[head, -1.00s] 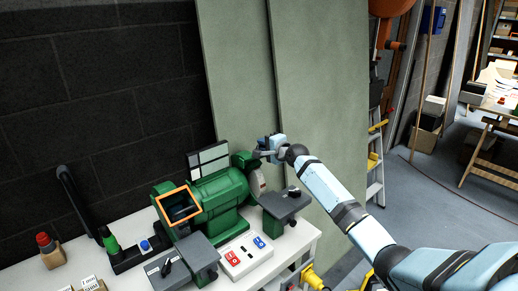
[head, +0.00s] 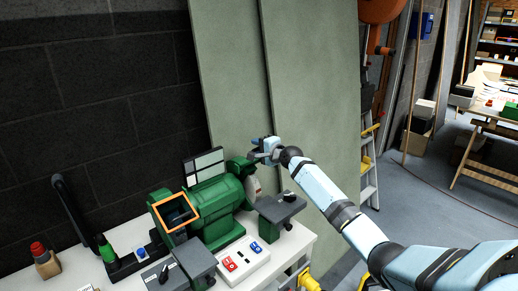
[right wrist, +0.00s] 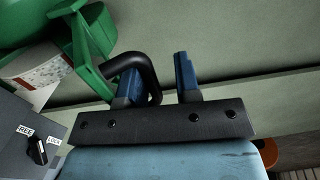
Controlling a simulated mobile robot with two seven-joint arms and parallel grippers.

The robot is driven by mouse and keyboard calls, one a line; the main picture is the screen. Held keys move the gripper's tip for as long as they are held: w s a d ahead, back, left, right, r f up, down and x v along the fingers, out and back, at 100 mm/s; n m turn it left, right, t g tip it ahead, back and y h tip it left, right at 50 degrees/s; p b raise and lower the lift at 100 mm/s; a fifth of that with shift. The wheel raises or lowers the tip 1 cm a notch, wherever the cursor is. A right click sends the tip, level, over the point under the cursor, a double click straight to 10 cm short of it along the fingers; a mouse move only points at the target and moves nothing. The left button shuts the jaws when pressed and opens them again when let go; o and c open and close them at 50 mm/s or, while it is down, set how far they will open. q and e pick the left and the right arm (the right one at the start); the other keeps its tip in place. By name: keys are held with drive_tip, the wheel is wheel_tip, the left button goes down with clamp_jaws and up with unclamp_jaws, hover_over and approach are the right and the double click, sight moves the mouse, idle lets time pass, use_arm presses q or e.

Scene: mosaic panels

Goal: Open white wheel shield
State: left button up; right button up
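The green bench grinder (head: 215,202) stands on the white bench, with the whitish wheel (head: 253,187) at its right end, partly covered by a green guard (head: 238,167). In the right wrist view, the wheel face (right wrist: 42,74) with a printed label and the green guard (right wrist: 92,30) show at upper left. A bent black handle (right wrist: 140,58) beside the guard curves around my right gripper's left finger, its end between the fingers. My right gripper (right wrist: 158,82) is open, with a gap to its right finger; contact with the handle is unclear. My left gripper is out of view.
An orange-framed shield (head: 174,212) covers the grinder's left side. Grey tool rests (head: 279,207) and a red-and-blue switch box (head: 243,259) are in front. Tall green panels (head: 310,90) stand close behind my right gripper. A ladder (head: 368,165) stands at right.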

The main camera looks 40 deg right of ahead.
drive_tip(key=shift+w+a+r, duration=0.1)
drive_tip(key=shift+r, duration=0.25)
